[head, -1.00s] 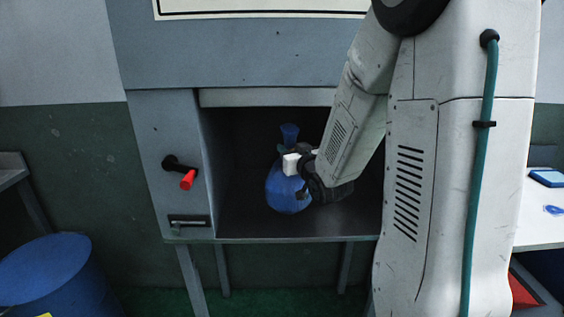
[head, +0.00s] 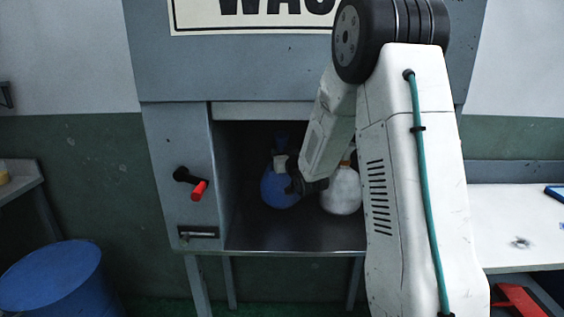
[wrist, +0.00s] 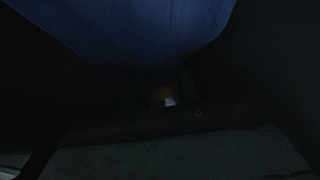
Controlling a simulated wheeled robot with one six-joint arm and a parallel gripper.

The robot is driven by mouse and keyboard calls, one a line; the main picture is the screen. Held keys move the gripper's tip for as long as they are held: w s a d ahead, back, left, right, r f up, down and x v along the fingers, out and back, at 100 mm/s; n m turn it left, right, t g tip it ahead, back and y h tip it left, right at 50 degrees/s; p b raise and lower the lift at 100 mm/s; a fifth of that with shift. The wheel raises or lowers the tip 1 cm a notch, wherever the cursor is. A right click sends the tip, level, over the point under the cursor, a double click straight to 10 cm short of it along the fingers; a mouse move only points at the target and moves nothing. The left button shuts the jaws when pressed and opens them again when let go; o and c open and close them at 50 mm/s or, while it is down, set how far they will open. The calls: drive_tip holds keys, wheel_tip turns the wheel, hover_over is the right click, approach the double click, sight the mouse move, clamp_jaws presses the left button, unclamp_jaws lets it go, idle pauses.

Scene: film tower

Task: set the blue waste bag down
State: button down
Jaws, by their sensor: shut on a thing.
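The blue waste bag (head: 279,188) hangs neck-up inside the dark recess (head: 255,235) of a grey cabinet. My gripper (head: 283,165) is shut on the bag's neck, coming in from the right. The neck sticks up above the jaws in the dim light. I cannot tell whether the bag's bottom touches the recess floor. In the wrist view the blue bag (wrist: 140,25) fills the top, very dark, and the jaws are hard to make out.
A white bag (head: 342,192) with an orange neck stands right of the blue one, partly behind my arm. A blue barrel (head: 52,275) stands lower left; a white table (head: 510,225) is at right.

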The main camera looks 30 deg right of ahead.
drive_tip(key=shift+f, duration=1.5)
drive_tip(key=c, duration=1)
unclamp_jaws()
